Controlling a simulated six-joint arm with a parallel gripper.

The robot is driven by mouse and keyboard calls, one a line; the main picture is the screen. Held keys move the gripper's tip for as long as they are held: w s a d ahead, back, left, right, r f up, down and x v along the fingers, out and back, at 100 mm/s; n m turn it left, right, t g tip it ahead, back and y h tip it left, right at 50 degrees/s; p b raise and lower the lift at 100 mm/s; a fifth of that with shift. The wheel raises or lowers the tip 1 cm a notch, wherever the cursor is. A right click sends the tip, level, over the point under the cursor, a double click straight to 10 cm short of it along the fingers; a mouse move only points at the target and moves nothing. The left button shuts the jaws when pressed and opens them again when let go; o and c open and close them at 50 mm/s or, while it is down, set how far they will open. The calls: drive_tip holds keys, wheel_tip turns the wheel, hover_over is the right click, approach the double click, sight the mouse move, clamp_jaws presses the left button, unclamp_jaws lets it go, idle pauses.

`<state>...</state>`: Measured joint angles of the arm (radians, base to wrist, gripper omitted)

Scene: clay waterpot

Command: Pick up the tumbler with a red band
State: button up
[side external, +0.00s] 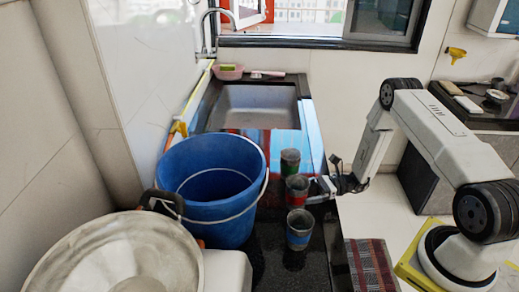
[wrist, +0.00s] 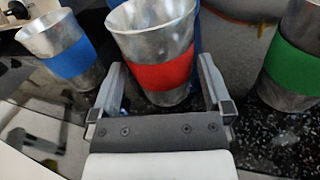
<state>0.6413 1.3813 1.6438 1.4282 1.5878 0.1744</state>
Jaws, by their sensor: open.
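The metal tumbler with a red band (wrist: 162,72) stands upright in the middle of the wrist view, between the two fingers of my gripper (wrist: 160,84). The fingers are open on either side of it, with a visible gap at the right. Whether the left finger touches it I cannot tell. In the side external view the red-banded tumbler (side external: 297,187) is the middle one of a row, and my gripper (side external: 314,188) reaches it from the right at a low height.
A blue-banded tumbler (side external: 300,230) stands nearer the camera and a green-banded tumbler (side external: 290,161) farther back, both close to the red one. A large blue bucket (side external: 215,185) stands just left of the row. A sink (side external: 258,105) lies behind. The dark counter (side external: 288,268) has bare room in front.

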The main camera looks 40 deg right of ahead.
sight(298, 189)
drive_tip(key=shift+x, duration=1.55)
drive_tip(key=c, duration=1)
drive_tip(key=shift+o, duration=0.2)
drive_tip(key=shift+r, duration=1)
drive_tip(key=s+a+r, duration=0.1)
drive_tip(key=s+r, duration=1)
drive_tip(key=s, duration=0.3)
